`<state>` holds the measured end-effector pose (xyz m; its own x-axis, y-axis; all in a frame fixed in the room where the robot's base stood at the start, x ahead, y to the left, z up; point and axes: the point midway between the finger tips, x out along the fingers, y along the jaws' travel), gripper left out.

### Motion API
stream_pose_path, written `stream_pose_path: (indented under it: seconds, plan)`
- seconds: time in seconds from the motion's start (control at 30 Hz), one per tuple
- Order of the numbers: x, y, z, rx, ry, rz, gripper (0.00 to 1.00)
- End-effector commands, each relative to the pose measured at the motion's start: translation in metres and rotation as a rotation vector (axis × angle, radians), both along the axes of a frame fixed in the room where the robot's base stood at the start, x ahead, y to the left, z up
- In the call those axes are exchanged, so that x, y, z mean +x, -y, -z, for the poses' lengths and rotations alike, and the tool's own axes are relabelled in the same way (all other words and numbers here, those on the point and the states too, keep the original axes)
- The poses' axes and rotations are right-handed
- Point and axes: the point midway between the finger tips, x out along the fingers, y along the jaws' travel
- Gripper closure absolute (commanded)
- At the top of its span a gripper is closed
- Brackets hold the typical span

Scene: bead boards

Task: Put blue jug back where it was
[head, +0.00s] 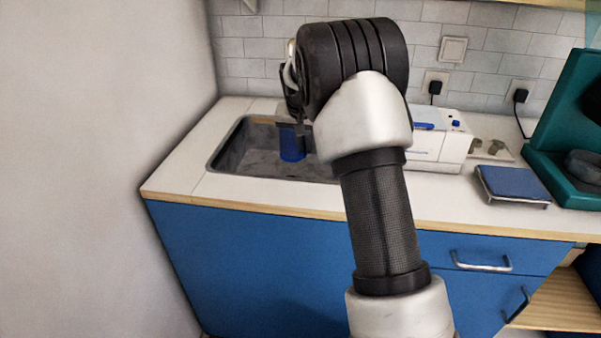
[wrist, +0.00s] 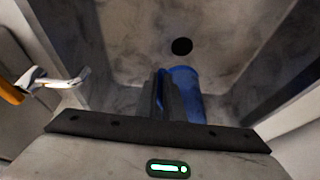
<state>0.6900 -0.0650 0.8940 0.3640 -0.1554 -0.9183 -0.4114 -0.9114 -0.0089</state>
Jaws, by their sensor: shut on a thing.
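The blue jug (head: 292,146) shows in the head view over the grey sink basin (head: 235,158), below my gripper (head: 291,126). In the wrist view the blue jug (wrist: 186,86) is at my fingers (wrist: 167,97), with the basin floor and its dark drain hole (wrist: 181,46) beyond. My gripper is shut on the jug. Part of the jug is hidden behind the fingers. I cannot tell whether its base touches the basin floor.
A tap (wrist: 55,80) stands at the left in the wrist view. In the head view a white appliance (head: 440,145), a small blue-topped scale (head: 514,182) and a teal machine (head: 565,150) stand right of the sink. The counter front (head: 240,202) is bare.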

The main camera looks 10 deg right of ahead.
Motion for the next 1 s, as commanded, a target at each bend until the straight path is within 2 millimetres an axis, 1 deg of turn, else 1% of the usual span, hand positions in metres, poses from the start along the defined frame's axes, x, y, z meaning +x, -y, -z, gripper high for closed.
stream_pose_path:
  seconds: [0.03,0.23,0.4,0.47,0.53,0.77,0.87,0.9,0.97,1.0]
  plan:
    - [-0.001,0.000,0.013,0.000,-0.003,0.000,1.00]
    - [0.000,0.000,0.032,0.000,-0.001,0.000,1.00]
    - [-0.001,0.000,0.062,0.001,-0.003,-0.001,1.00]
    - [0.000,0.000,0.069,0.000,-0.001,-0.001,1.00]
    - [0.000,0.000,0.071,0.000,0.000,-0.001,1.00]
    - [0.000,0.000,0.071,0.000,0.000,-0.001,1.00]
    - [0.000,0.000,0.074,0.000,0.000,-0.001,1.00]
    - [0.000,0.000,0.073,0.000,0.000,-0.001,0.86]
    - [0.000,0.000,0.073,0.000,0.000,-0.001,0.75]
    - [0.000,0.000,0.073,0.000,0.000,-0.001,0.73]
